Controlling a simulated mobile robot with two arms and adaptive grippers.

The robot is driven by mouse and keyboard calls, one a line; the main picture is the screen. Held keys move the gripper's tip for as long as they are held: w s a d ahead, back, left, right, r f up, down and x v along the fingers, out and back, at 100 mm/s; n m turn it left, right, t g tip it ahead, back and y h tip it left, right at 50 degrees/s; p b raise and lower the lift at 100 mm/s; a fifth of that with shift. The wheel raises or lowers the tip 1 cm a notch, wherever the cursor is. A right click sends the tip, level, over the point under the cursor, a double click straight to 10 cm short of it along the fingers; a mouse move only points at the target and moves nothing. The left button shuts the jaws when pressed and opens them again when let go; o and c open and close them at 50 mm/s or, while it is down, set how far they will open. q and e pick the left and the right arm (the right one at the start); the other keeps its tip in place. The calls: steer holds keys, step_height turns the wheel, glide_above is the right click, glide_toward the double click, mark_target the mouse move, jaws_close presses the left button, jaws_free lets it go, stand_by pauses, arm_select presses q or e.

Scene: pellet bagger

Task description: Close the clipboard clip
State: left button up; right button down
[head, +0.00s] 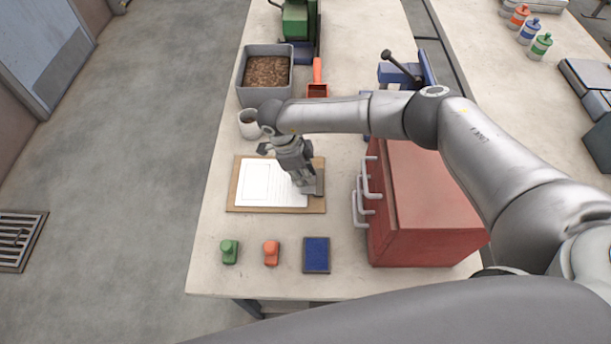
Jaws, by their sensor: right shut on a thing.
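A brown clipboard (232,197) with white paper (262,184) lies flat on the workbench. Its metal clip (319,182) is at the board's right end, partly hidden by my gripper. My right gripper (307,188) reaches down over that end, and its fingers are shut at the clip. I cannot tell from here how far the clip is raised. My left gripper is not in view.
A red drawer cabinet (425,210) with grey handles stands right of the clipboard. A white mug (248,124) and a grey bin of pellets (242,95) are behind it. Green (229,252) and orange (271,253) stamps and a blue ink pad (316,254) lie in front.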

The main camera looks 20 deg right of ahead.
steer(key=shift+a, duration=0.1)
steer(key=c, duration=1.4)
jaws_free()
steer(key=shift+o, duration=0.2)
steer(key=v, duration=1.2)
steer(key=shift+a+f, duration=0.1)
steer(key=shift+f, duration=0.05)
